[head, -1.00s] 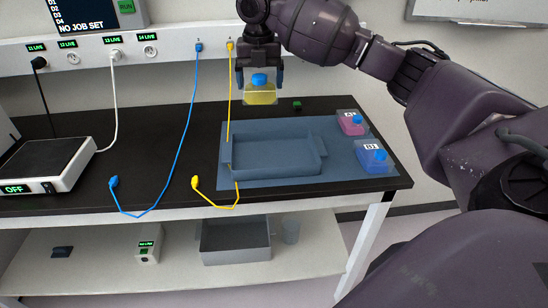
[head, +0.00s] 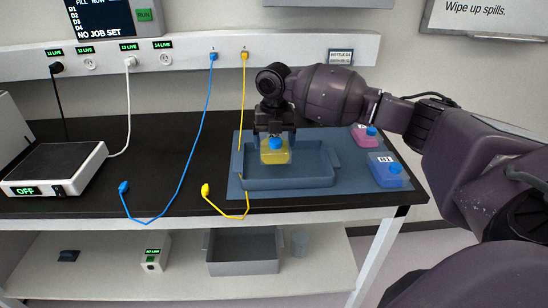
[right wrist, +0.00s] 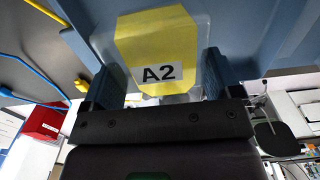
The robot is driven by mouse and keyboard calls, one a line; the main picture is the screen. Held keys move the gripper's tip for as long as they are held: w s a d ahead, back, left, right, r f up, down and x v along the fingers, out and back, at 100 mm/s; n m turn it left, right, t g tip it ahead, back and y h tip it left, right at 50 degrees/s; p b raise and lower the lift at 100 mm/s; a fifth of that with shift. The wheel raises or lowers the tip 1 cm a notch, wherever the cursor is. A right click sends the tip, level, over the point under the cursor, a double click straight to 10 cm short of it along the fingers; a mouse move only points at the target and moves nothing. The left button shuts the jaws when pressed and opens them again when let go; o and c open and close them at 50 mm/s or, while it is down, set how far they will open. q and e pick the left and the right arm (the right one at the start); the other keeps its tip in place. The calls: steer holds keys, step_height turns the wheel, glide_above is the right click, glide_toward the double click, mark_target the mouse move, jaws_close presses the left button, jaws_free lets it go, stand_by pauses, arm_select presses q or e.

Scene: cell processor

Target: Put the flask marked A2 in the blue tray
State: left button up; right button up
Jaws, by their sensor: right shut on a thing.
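The flask marked A2 (head: 275,153) holds yellow liquid and has a blue cap. Its A2 label reads clearly in the right wrist view (right wrist: 160,50). My right gripper (head: 274,134) is shut on it from above. The flask is over or inside the blue tray (head: 310,181), towards its left rear; whether it touches the tray floor I cannot tell. The tray sits on a blue mat (head: 350,185) on the black bench. My left gripper is not in view.
A pink flask (head: 364,136) and a blue flask marked B1 (head: 386,170) stand on the mat right of the tray. A yellow cable (head: 225,212) and a blue cable (head: 180,180) hang left of it. A scale (head: 55,165) is far left.

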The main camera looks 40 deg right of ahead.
mark_target(274, 167)
steer(key=shift+f+b, duration=0.3)
steer(key=shift+f, duration=2.65)
steer(key=o, duration=1.1)
step_height(274, 167, up, 12)
steer(key=shift+r+p, duration=0.15)
steer(key=shift+p, duration=0.45)
